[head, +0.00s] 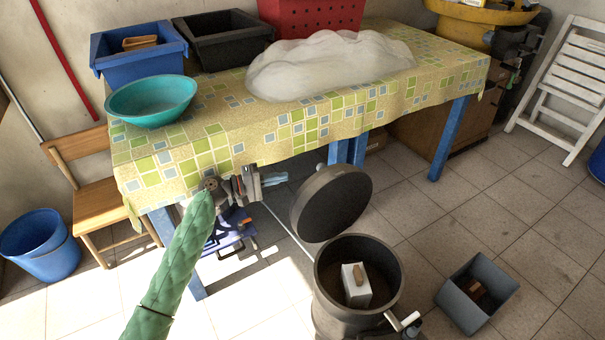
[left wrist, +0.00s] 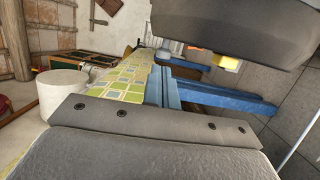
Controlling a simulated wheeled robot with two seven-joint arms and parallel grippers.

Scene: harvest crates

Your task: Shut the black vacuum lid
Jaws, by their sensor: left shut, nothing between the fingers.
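The black vacuum (head: 400,275) stands on the floor at the lower middle of the head view. Its round black lid (head: 332,203) is open, tilted up on the table side of the drum. A white block with a brown piece on top (head: 355,284) shows inside the drum. My left gripper (head: 256,182), on the green-sleeved arm, is shut and empty, left of the lid and apart from it in the picture. In the left wrist view, grey gripper parts fill the bottom; I cannot tell what the large dark grey shape at the top is. I do not see my right gripper.
A table with a yellow checked cloth (head: 228,149) stands behind, holding a teal bowl (head: 152,101), crates and a white covered heap (head: 330,65). A wooden chair (head: 84,190) and blue bucket (head: 40,246) are at left. A grey bin (head: 476,293) stands right of the vacuum, with open floor around.

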